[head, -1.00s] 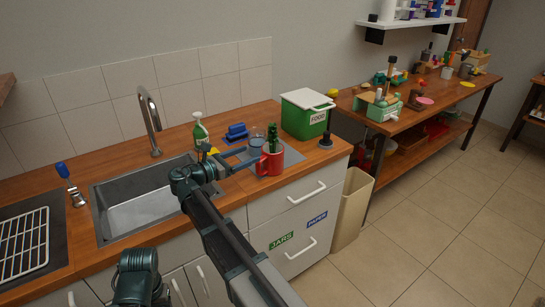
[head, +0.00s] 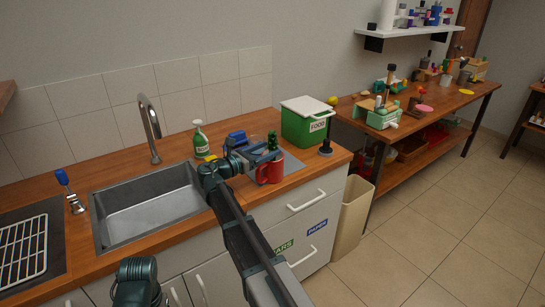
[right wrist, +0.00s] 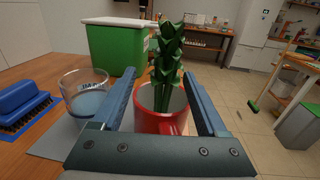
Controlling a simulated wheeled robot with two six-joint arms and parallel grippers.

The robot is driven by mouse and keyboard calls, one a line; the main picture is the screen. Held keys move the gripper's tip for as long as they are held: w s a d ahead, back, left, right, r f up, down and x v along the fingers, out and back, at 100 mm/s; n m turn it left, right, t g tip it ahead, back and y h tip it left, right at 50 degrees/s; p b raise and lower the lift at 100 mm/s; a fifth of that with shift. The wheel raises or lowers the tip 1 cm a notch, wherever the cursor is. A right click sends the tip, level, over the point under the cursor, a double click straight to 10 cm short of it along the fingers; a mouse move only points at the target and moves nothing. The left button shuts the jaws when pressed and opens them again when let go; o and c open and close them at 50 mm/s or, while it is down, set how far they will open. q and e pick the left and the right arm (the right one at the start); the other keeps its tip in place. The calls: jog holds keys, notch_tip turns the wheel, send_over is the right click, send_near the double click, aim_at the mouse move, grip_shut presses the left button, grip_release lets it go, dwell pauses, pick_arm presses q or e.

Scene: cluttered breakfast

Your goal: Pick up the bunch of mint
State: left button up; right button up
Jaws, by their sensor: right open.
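The bunch of mint (head: 272,141) stands upright in a red mug (head: 270,171) near the counter's front edge, right of the sink. In the right wrist view the dark green mint (right wrist: 169,58) rises from the red mug (right wrist: 160,122), its stems inside the rim. My right gripper (head: 264,156) is open, its jaws at about the height of the mug's rim. In the right wrist view the fingers of this gripper (right wrist: 160,78) lie left and right of the mint; whether they touch the mug is unclear. My left gripper is out of view.
A glass (right wrist: 84,94) stands just left of the mug, and a blue brush (right wrist: 22,108) lies beyond it. A green food bin (head: 303,124) stands behind on the right. A green bottle (head: 200,139) and the sink (head: 150,207) are to the left.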

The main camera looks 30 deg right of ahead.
jog(key=d, duration=0.5)
jog(key=shift+w+d+r, duration=0.15)
jog(key=shift+r, duration=0.15)
grip_shut()
